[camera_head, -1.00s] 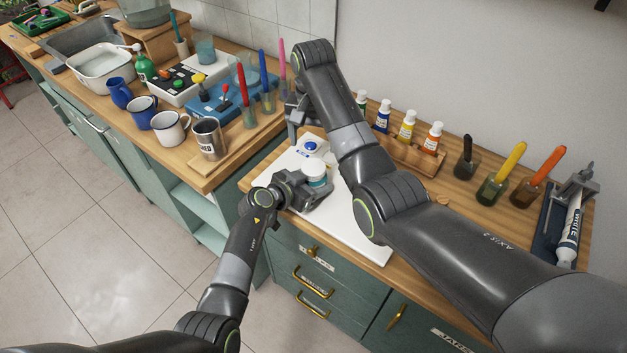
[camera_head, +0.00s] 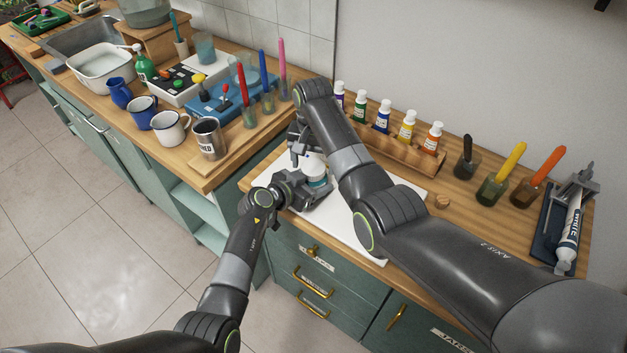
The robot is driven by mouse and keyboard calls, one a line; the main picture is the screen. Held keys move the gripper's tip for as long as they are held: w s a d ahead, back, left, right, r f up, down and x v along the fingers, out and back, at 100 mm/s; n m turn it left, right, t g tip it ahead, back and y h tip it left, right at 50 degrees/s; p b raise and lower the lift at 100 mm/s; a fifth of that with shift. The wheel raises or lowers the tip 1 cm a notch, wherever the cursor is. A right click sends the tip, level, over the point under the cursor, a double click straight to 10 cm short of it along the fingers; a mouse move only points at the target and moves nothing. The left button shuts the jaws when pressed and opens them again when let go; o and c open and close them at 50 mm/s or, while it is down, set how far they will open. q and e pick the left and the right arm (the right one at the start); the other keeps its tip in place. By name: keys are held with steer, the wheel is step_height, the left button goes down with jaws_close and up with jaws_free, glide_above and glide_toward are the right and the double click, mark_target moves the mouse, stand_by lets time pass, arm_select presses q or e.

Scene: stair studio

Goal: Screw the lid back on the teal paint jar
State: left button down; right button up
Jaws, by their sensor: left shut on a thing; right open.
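The paint jar (camera_head: 316,182) shows a teal band below a white top (camera_head: 313,163). It stands upright over the white board (camera_head: 352,232). My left gripper (camera_head: 312,187) is shut on the jar from the left. My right gripper (camera_head: 303,156) is open and points down, just behind and above the white top. I cannot tell whether it touches the top. Whether the white top is a seated lid or the jar's rim is not clear. My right forearm hides part of the board.
A rack (camera_head: 405,152) with several paint bottles stands at the back of the counter. A small wooden knob (camera_head: 442,202) and glasses with coloured tools (camera_head: 492,188) are to the right. A metal can (camera_head: 209,138) and mugs stand on the left counter.

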steer(key=shift+f, duration=0.2)
steer(key=c, duration=1)
steer(key=shift+m, duration=1)
steer(key=o, duration=1.2)
steer(key=shift+c, duration=0.2)
step_height(320, 180, up, 8)
steer(key=shift+f, duration=0.25)
arm_select(q)
steer(key=shift+c, duration=1.3)
jaws_free()
